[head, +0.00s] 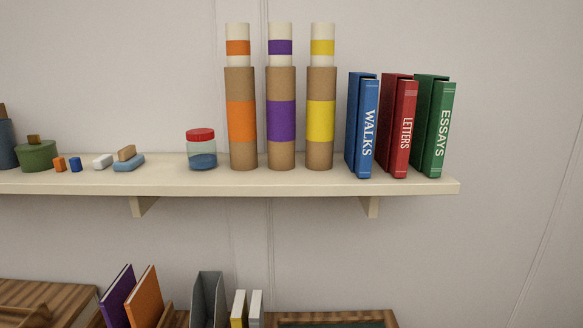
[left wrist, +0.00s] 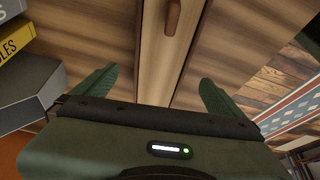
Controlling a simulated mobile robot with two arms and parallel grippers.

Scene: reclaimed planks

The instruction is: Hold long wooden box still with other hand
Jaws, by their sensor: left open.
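In the left wrist view, a long pale wooden piece, which looks like the long wooden box (left wrist: 158,55), runs away from my gripper. A darker rounded wooden peg or handle (left wrist: 173,17) sits on its top near the upper picture edge. My left gripper (left wrist: 159,76) is open, its two green fingers showing to either side of the box's near part. I cannot tell whether they touch it. The box's near end is hidden behind the gripper body. No gripper shows in the head view, and my right gripper is in neither view.
In the left wrist view, a grey holder (left wrist: 30,95) and a yellow book (left wrist: 20,45) stand close left of the gripper. A striped flag-like item (left wrist: 295,110) lies right. In the head view, a shelf (head: 300,183) holds tubes, books and a jar (head: 202,152) above the desk.

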